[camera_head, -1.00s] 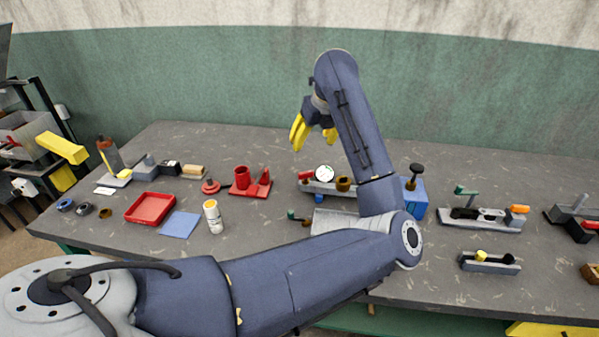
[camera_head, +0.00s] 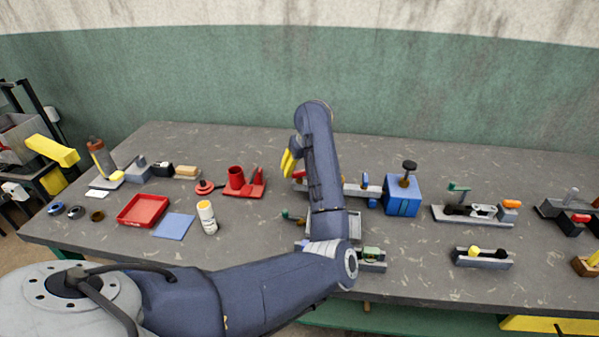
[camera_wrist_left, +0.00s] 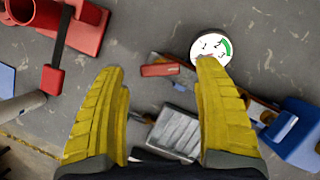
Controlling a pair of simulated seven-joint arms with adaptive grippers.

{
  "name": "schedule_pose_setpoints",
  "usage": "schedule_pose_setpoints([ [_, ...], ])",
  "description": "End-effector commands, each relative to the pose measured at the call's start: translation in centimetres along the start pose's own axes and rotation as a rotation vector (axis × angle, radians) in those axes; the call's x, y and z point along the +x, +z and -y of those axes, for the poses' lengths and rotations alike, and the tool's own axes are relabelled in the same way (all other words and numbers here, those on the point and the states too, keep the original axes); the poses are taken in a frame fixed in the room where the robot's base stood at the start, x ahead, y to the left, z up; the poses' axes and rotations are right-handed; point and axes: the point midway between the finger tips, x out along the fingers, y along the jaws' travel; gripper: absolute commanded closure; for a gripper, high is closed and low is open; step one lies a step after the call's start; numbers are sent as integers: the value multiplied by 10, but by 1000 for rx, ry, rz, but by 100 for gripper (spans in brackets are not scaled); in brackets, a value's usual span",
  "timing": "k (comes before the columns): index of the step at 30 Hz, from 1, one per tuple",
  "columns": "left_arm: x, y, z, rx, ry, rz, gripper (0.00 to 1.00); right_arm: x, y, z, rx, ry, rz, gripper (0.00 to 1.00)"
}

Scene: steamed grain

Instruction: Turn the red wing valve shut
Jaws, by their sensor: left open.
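The red wing valve (camera_wrist_left: 160,70) shows as a short red handle at the end of a pipe fitting, beside a round white gauge (camera_wrist_left: 211,47) with a green arc. In the head view only a small red part (camera_head: 299,174) shows beside my arm, which hides the gauge. My left gripper (camera_head: 291,160) is open and empty, with its yellow fingers pointing down over the bench. In the left wrist view the fingertips (camera_wrist_left: 162,66) appear on either side of the red handle, apparently above it and apart from it. My right gripper is not in view.
A red stand with a cup (camera_head: 236,178) is left of the fitting. A blue block with a black knob (camera_head: 403,195) is to its right. A grey ribbed piece (camera_wrist_left: 176,130) lies nearer my wrist. A white bottle (camera_head: 207,217) and red tray (camera_head: 128,222) are front left.

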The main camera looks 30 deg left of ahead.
Motion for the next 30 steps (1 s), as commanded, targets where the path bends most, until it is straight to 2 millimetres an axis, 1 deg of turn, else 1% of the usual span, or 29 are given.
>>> schedule_pose_setpoints([
  [1, 7, 0, -1, 1, 3, 0, 31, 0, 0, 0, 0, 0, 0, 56],
  [3, 14, 0, -1, 2, 3, 1, 31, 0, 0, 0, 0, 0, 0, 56],
  [9, 26, 0, 0, 0, 0, 1, 31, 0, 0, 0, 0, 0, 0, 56],
  [14, 30, 0, 0, 0, 1, 1, 31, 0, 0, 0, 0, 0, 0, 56],
  [22, 30, 0, 0, 0, 0, 1, 31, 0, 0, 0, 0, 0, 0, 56],
  [30, 30, 0, 0, -1, 0, 1, 62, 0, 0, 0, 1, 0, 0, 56],
])
